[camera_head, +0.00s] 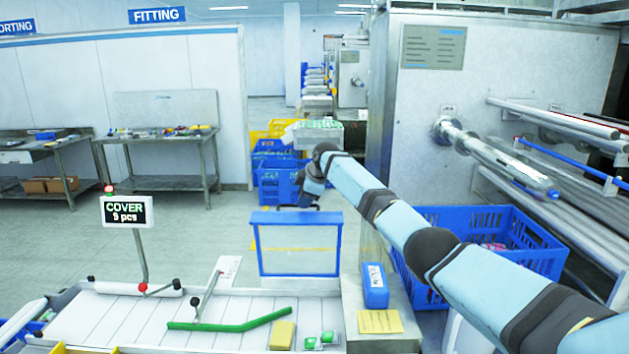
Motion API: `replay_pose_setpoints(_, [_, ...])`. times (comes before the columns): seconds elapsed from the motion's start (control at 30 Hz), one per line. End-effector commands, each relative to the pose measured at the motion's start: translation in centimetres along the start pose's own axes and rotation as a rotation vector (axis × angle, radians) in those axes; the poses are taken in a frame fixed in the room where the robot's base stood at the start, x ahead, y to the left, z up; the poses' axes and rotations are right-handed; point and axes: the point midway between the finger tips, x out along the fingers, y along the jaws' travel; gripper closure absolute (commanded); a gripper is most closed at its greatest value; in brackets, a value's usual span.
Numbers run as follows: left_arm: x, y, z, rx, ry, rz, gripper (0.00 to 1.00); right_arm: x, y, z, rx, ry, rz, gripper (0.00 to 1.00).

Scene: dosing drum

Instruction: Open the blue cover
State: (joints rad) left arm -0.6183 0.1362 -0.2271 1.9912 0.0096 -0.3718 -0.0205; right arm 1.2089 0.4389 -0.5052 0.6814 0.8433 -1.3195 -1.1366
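A blue-framed panel (296,216) with a clear middle stands upright at the back edge of the white work surface, near the middle of the head view. I take it for the blue cover. My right arm reaches in from the lower right, and its dark gripper (309,206) hangs just above or behind the panel's top bar. I cannot tell whether it touches the bar. The gripper is small and dark, so its fingers are not clear. My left gripper is not in view.
A white slatted surface (120,318) holds a green bar (228,325), a yellow block (282,335) and small green-and-white packs. A blue box (375,286) stands right of the panel. A sign (127,211) reads "COVER 9 pcs". A blue crate (480,232) is beyond my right arm.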

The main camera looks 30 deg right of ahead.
Motion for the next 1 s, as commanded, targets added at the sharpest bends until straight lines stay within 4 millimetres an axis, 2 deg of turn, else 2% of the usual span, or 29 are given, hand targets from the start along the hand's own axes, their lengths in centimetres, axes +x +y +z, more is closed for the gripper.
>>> replay_pose_setpoints(0.2, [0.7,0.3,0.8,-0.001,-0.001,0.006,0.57,-5.2,0.0,0.1,-0.001,0.001,0.005,0.64])
replay_pose_setpoints(0.4, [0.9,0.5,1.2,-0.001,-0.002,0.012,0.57,-8.4,0.0,0.1,0.000,-0.001,0.002,0.64])
replay_pose_setpoints(0.6, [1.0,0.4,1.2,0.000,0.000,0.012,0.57,-9.6,0.0,0.1,0.002,-0.001,0.000,0.64])
replay_pose_setpoints(1.0, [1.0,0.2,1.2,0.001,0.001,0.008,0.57,-9.6,0.0,0.1,0.001,-0.001,0.000,0.64])
